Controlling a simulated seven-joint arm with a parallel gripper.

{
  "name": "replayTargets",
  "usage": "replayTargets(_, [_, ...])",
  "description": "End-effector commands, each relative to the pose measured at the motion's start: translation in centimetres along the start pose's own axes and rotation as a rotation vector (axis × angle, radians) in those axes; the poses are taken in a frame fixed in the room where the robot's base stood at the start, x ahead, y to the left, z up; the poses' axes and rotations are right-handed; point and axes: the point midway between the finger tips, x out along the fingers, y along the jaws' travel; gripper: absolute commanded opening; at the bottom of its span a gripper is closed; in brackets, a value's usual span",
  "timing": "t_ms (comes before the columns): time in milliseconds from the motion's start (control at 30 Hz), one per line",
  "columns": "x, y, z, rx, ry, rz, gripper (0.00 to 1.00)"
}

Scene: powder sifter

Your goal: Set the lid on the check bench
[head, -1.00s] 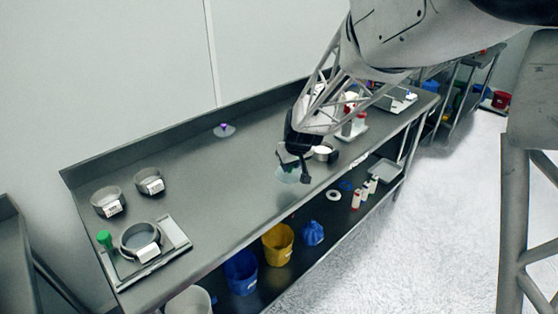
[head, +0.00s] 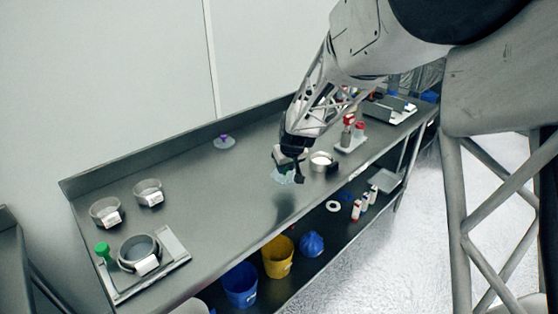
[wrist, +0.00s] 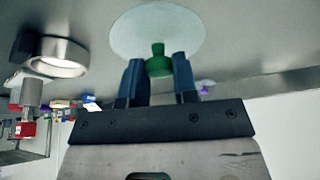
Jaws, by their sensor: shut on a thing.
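My gripper (head: 290,170) is shut on the green knob (wrist: 158,64) of a pale, translucent round lid. In the wrist view the knob is between my two blue-grey fingertips, and the lid disc (wrist: 150,25) spreads out beyond it. In the head view the lid (head: 281,176) shows partly under my gripper, over the front half of the long grey bench (head: 200,215). I cannot tell whether the lid touches the bench. No label shows which bench is the check bench; a second grey surface (head: 12,235) shows at the left edge.
A metal ring-shaped pan (head: 321,161) sits close right of my gripper. Another lid with a purple knob (head: 224,140) lies near the back wall. Two sieves and a tray (head: 175,262) with a sieve and green knob are at the left. The bench between is clear.

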Motion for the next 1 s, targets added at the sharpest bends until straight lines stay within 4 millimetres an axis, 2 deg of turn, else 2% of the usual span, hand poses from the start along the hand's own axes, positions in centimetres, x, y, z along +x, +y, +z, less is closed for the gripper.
replayTargets(633, [3.8,2.0,-7.3,-0.001,0.001,0.0,0.0])
replayTargets(800, [4.4,2.3,-8.4,0.0,0.0,0.0,0.0])
replayTargets(1000, [4.7,2.4,-8.8,0.0,0.0,0.0,0.0])
